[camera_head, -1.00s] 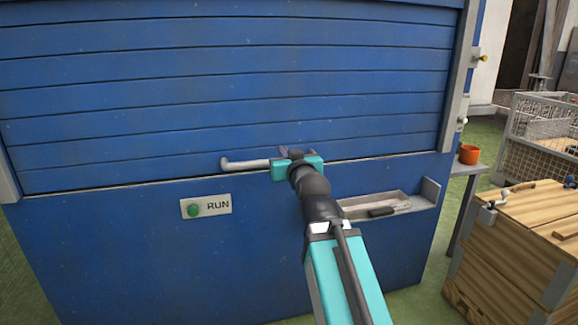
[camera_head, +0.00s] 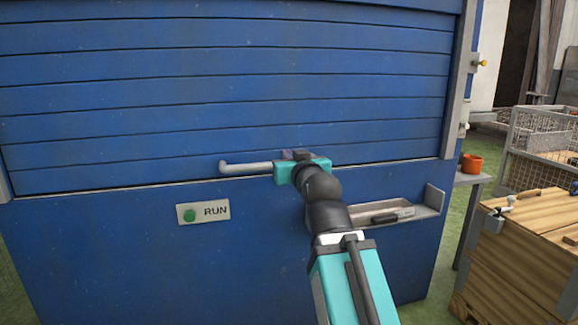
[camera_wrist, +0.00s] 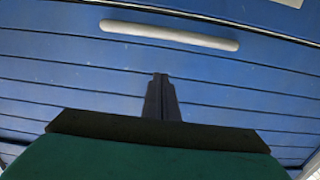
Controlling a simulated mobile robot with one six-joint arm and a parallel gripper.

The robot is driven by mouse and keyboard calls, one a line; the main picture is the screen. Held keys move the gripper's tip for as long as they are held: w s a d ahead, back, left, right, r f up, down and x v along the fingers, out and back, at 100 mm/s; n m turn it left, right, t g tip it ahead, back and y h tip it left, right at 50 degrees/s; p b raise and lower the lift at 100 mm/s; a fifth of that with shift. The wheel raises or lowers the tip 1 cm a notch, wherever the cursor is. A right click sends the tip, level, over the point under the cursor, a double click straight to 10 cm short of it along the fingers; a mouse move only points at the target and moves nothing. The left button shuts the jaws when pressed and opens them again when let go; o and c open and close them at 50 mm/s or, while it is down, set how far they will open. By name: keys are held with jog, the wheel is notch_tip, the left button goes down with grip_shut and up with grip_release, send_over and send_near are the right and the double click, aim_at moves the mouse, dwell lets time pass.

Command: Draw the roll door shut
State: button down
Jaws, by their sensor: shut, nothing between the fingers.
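The blue slatted roll door (camera_head: 230,95) is down, with its bottom edge along the top of the lower blue panel. A thin pale line shows along part of that edge. Its pale handle bar (camera_head: 245,168) runs level at the bottom slat, and its right part is hidden behind my gripper (camera_head: 297,155). In the wrist view the whole handle bar (camera_wrist: 168,35) shows beyond my gripper's fingertips (camera_wrist: 160,76). The dark fingers are shut together with nothing between them, apart from the bar and in front of the slats.
A RUN plate (camera_head: 203,211) with a green button is on the lower panel. A small ledge tray (camera_head: 432,205) juts out at right. An orange pot (camera_head: 471,164) stands on a side shelf. A wooden crate (camera_head: 525,235) and a wire cage (camera_head: 540,150) are at far right.

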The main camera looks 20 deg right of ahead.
jog(key=shift+s+b, duration=0.5)
jog(key=shift+b, duration=0.1)
jog(key=shift+r, duration=0.15)
